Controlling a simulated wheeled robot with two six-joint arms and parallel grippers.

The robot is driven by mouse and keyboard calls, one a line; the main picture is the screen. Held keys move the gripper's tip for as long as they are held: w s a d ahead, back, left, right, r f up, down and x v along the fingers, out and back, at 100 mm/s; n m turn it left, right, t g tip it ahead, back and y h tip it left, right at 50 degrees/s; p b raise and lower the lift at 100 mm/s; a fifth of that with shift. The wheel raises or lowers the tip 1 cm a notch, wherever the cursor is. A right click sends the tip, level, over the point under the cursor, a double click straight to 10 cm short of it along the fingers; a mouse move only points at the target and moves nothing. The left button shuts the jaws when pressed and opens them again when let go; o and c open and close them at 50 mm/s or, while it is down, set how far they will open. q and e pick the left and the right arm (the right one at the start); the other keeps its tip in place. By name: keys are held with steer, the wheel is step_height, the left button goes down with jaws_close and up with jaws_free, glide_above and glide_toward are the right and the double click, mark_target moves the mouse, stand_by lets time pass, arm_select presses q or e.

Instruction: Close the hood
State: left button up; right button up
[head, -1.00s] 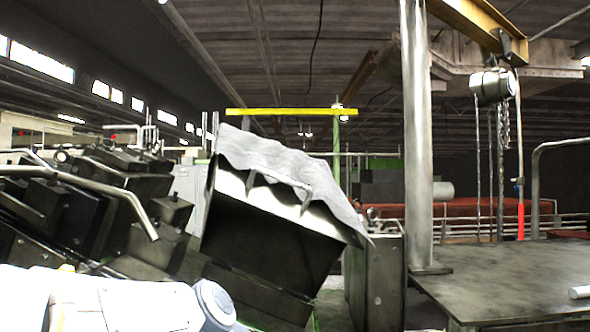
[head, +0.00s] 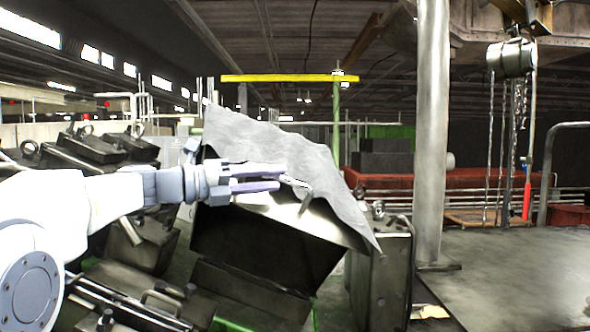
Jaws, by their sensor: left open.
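The hood (head: 262,139) is a crumpled light-grey sheet lid, raised and tilted down to the right over a dark box (head: 265,245). The opening under the hood faces me and looks dark inside. A bent handle (head: 305,190) sticks out near the hood's front edge. My left gripper (head: 281,178) comes in from the left and overlaps the hood's front in the head view, its fingers pointing right toward the handle. It is open, with nothing seen between its fingers. Whether it touches the hood I cannot tell. My right gripper is not in view.
A dark metal box (head: 380,275) stands right of the hood. A steel post (head: 431,130) rises beside a wide grey table (head: 510,270) at right. A chain hoist (head: 511,58) hangs above. Dark machinery (head: 100,150) fills the left. A yellow bar (head: 290,78) crosses behind.

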mark_target(286, 178)
arm_select(q)
steer(key=p+x, duration=0.1)
steer(key=x, duration=0.3)
steer(key=shift+d+r+p, duration=0.15)
steer(key=shift+p, duration=0.15)
steer(key=shift+w+d, duration=0.3)
steer(key=shift+d, duration=0.2)
jaws_close()
stand_by(0.7)
